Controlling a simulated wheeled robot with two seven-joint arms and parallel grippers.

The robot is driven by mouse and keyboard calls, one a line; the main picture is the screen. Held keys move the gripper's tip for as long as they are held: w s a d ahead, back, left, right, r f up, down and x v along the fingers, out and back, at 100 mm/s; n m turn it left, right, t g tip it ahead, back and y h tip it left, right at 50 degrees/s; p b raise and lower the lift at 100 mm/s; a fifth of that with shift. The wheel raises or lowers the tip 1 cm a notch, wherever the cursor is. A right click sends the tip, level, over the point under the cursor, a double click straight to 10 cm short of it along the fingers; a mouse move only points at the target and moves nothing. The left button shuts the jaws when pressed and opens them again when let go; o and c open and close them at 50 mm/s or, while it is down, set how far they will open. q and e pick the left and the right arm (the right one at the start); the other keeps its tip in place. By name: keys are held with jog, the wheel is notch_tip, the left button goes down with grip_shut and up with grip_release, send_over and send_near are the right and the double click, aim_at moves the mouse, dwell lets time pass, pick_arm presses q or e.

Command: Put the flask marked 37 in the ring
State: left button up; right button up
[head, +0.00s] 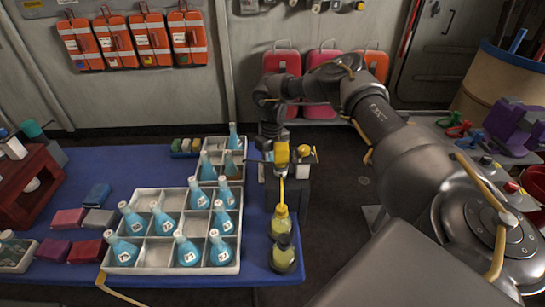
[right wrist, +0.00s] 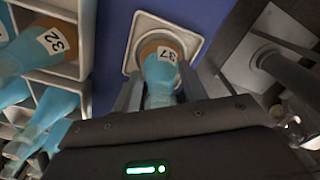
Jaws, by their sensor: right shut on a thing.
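The flask marked 37 (right wrist: 160,72) is blue with a white label and a brown-orange lower part. It stands between the fingers of my right gripper (right wrist: 158,92), which is shut on it. Its base is over a pale square holder (right wrist: 195,22) with a rounded inner rim, on the blue tabletop. I cannot tell if the base rests in it or hangs just above. My left gripper is not in view.
A pale divided tray (head: 150,258) holds several blue flasks, and a smaller back tray (head: 212,143) holds more. A flask marked 32 (right wrist: 45,45) stands close left in the wrist view. Yellow bottles (head: 281,222) stand at the table's right edge. Coloured blocks (head: 68,218) lie left.

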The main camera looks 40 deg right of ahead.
jog(key=o, duration=0.8)
notch_tip(320, 180, up, 12)
jog(key=shift+r+b, duration=0.1)
jog(key=shift+b, duration=0.55)
